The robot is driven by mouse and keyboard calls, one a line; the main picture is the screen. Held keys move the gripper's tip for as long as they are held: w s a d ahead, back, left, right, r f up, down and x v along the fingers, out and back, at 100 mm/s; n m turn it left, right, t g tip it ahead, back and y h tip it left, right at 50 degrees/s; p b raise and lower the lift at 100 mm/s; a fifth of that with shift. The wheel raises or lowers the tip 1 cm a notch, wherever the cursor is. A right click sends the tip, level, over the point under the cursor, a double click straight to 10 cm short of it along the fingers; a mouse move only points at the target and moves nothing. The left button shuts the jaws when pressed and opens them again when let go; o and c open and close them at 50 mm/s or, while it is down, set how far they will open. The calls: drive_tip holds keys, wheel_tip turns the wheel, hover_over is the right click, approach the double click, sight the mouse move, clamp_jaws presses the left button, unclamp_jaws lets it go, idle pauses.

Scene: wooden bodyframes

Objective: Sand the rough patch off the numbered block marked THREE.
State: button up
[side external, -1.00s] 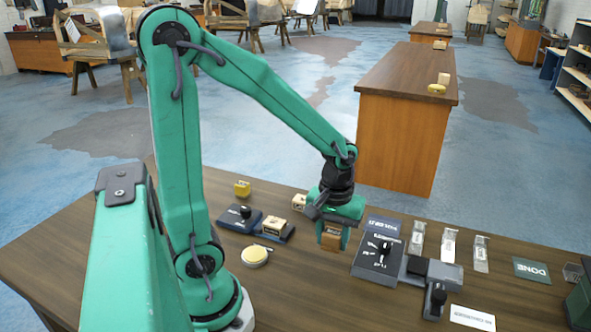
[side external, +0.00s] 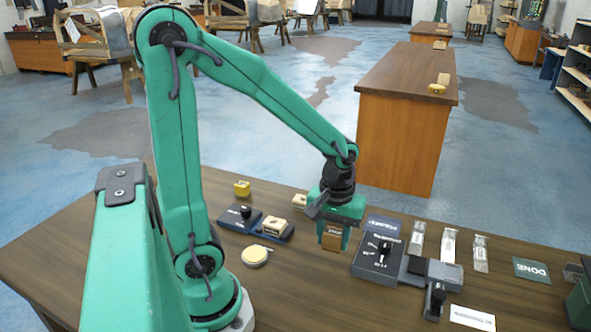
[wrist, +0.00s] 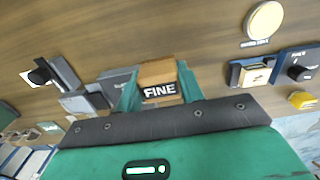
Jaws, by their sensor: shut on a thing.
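My gripper (side external: 336,236) is shut on a small wooden sanding block (wrist: 158,80) with a dark label reading FINE. It holds this block above the bench, left of the grey dial box (side external: 379,258). A pale wooden block (side external: 273,225) sits in the blue holder with a black knob (side external: 240,217); the same block shows at right in the wrist view (wrist: 254,76). Another pale block (side external: 299,202) stands behind, near the bench's far edge. I cannot read the number on either pale block, nor see a rough patch.
A round cream pad (side external: 255,255) lies in front of the blue holder, and a yellow block (side external: 242,188) behind it. Right of the dial box are a grey fixture with a black knob (side external: 437,296), several small strips (side external: 449,245) and a DONE mat (side external: 531,269).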

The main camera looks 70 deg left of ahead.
drive_tip(key=shift+a+n, duration=0.5)
drive_tip(key=shift+a, duration=0.15)
drive_tip(key=s+a+n, duration=0.4)
drive_tip(key=a+n, duration=1.2)
drive_tip(key=a, duration=0.1)
drive_tip(key=shift+a+r+n, duration=0.35)
drive_tip(key=shift+r+n, duration=0.05)
drive_tip(key=shift+s, duration=0.1)
